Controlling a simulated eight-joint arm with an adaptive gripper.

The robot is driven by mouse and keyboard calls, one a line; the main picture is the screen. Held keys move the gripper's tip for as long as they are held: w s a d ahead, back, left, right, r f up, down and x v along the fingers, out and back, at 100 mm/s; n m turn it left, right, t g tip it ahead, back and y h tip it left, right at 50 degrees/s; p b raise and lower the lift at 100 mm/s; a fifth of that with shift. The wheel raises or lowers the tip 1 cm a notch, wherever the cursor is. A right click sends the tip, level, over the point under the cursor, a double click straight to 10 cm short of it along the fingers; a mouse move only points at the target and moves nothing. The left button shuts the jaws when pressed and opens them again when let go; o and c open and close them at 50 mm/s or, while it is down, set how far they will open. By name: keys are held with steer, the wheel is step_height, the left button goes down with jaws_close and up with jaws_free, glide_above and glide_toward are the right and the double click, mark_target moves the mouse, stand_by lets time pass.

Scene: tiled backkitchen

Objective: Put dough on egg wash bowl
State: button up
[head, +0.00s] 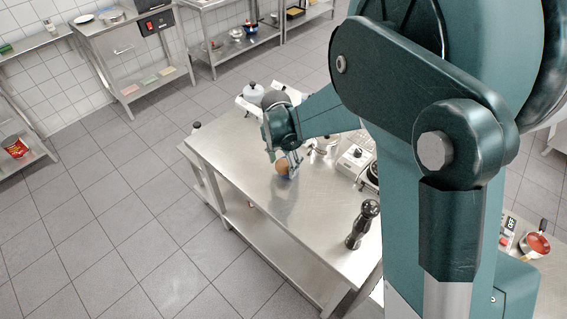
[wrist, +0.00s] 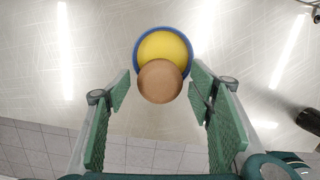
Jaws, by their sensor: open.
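The dough (wrist: 160,84) is a smooth brown ball. In the wrist view it overlaps the near part of the egg wash bowl (wrist: 136,53), which has a blue rim and yellow egg wash (wrist: 166,46) inside. My gripper (wrist: 160,92) is open, with one green finger on each side of the dough and gaps visible beside it. In the head view the dough (head: 282,167) shows beside my gripper (head: 292,162) above the steel table, and only a bit of the blue bowl (head: 290,177) shows. I cannot tell whether the dough touches the bowl.
The steel table (head: 250,180) is bare left of the bowl.

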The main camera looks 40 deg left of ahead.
mark_target(282, 165)
steer(key=shift+r, duration=0.15)
steer(key=shift+r+p, duration=0.55)
steer(key=shift+p, duration=0.1)
step_height(282, 165, up, 12)
steer(key=s, duration=0.1)
steer(key=shift+s+f+b, duration=0.2)
steer(key=shift+b, duration=0.15)
steer(key=shift+d, duration=0.1)
stand_by(0.4)
